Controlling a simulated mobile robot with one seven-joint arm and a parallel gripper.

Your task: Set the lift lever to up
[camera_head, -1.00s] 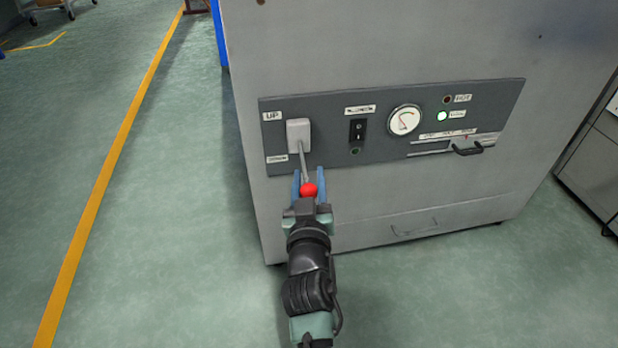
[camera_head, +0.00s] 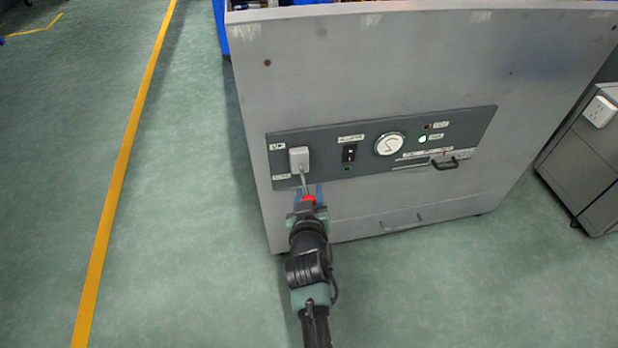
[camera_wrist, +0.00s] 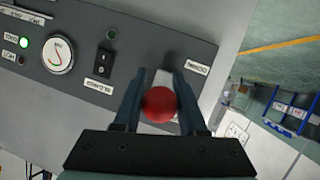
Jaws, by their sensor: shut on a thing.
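The lift lever is a thin metal rod (camera_head: 304,182) with a red ball knob (camera_head: 308,199). It comes out of a light grey housing (camera_head: 299,159) at the left end of the control panel, between the UP label (camera_head: 278,146) above and a lower label (camera_head: 282,177). The rod points downward and outward. My gripper (camera_head: 309,192) is shut on the red knob, with a blue finger on each side. In the wrist view the red knob (camera_wrist: 159,104) sits between the dark fingers and hides most of the rod.
The dark grey panel (camera_head: 370,165) also carries a black rocker switch (camera_head: 349,153), a round gauge (camera_head: 390,145), a lit lamp (camera_head: 422,140) and a slider handle (camera_head: 445,163). A grey cabinet (camera_head: 590,150) stands at the right. The floor at the left is clear.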

